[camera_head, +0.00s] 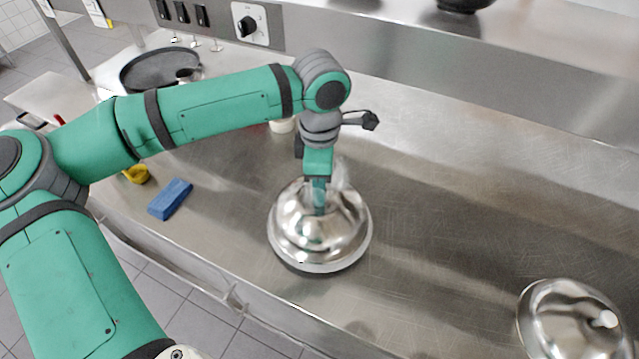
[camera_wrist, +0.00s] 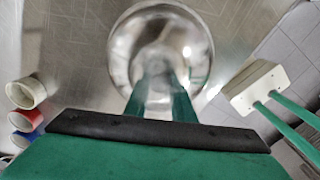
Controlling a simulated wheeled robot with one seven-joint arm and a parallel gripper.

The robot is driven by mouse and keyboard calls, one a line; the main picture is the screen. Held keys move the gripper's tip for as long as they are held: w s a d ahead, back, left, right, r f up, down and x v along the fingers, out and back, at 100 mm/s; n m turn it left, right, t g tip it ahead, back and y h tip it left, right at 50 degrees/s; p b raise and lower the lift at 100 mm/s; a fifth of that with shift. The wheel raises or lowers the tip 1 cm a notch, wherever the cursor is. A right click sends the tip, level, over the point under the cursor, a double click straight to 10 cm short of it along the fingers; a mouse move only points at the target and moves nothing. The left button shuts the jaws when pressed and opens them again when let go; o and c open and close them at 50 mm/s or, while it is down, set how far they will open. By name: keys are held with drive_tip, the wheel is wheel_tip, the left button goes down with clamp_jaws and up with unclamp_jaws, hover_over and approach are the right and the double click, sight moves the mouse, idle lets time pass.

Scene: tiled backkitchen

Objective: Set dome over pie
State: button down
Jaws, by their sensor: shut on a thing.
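A shiny silver dome (camera_head: 292,222) is on or just above the steel counter at the middle of the head view. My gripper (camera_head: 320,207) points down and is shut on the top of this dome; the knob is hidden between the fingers. In the wrist view the dome (camera_wrist: 130,45) lies straight ahead of my gripper (camera_wrist: 162,85). The dome looks roughly level. A dark band shows below its front rim; I cannot tell whether it is a plate or shadow. No pie is visible. A second silver dome (camera_head: 562,318) with a pale knob stands at the lower right.
A blue sponge (camera_head: 170,198) and a yellow item (camera_head: 136,173) lie at the counter's left front. A black pan (camera_head: 160,68) is at the back left. Several cups (camera_wrist: 27,92) show left in the wrist view. The counter (camera_head: 450,215) between the domes is clear.

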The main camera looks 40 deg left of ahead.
drive_tip(key=shift+f, duration=0.1)
drive_tip(key=c, duration=1.5)
unclamp_jaws()
drive_tip(key=shift+w, duration=0.1)
drive_tip(key=shift+s+r, duration=0.2)
drive_tip(key=shift+r, duration=0.15)
wheel_tip(320, 180, up, 12)
drive_tip(key=shift+r, duration=0.25)
